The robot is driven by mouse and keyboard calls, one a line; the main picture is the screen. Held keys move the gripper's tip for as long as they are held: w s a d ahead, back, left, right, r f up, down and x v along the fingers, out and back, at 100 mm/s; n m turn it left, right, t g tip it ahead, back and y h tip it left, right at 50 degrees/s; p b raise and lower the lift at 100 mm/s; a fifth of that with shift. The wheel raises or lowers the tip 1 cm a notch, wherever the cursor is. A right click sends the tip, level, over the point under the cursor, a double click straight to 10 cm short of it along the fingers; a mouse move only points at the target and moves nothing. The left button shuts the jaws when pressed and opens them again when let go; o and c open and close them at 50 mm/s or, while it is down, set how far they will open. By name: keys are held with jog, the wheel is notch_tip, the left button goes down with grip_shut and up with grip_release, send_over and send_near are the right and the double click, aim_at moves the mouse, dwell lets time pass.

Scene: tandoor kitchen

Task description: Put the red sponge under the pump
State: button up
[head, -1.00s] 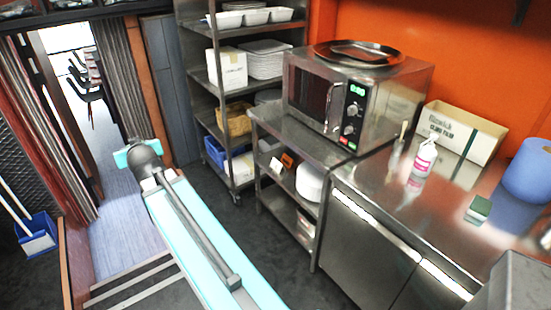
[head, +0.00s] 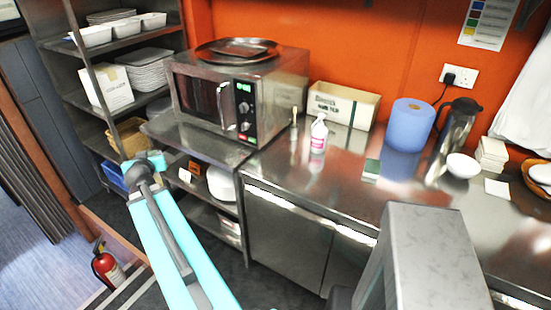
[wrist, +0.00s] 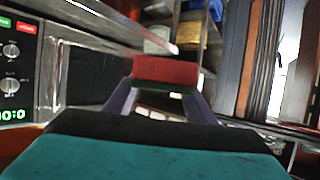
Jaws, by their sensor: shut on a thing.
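In the wrist view, my gripper (wrist: 165,90) is shut on the red sponge (wrist: 166,70), a red block with a dark green underside. The sponge is held between the fingertips, clear of any surface. In the head view, a white pump bottle (head: 318,137) with a pink label stands on the steel counter (head: 335,185), right of the microwave. Its top looks like a pump head. My gripper and the red sponge cannot be made out in the head view.
A green sponge (head: 371,170) lies right of the bottle. A carton (head: 343,103), blue roll (head: 408,125), steel jug (head: 455,135) and white bowl (head: 462,165) also stand on the counter. The microwave (head: 238,100) is at left. The counter front before the bottle is clear.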

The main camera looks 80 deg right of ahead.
jog(key=s+d+f+m+g+h+p, duration=0.1)
jog(key=s+d+m+g, duration=0.1)
jog(key=s+d, duration=0.5)
jog(key=s+d+f+m+g+p, duration=0.1)
jog(key=s+d+f+m+g, duration=0.15)
jog(key=s, duration=0.85)
jog(key=s+d+f+m+g+h+p, duration=0.1)
jog(key=s+d+g, duration=0.1)
jog(key=s+d, duration=0.6)
jog(key=s+f+m+g+p, duration=0.1)
jog(key=s, duration=0.9)
jog(key=s+f+m+g, duration=0.1)
jog(key=s+m+g, duration=0.1)
jog(key=s, duration=0.8)
jog(key=s+f+m+g+p, duration=0.1)
jog(key=s+f+g, duration=0.1)
jog(key=s, duration=0.9)
jog(key=shift+d+m+y+p, duration=0.1)
jog(key=shift+m+y+p, duration=0.2)
jog(key=shift+m+y, duration=0.1)
jog(key=shift+w+d+b, duration=0.15)
jog(key=shift+w+b, duration=0.1)
jog(key=shift+b, duration=0.15)
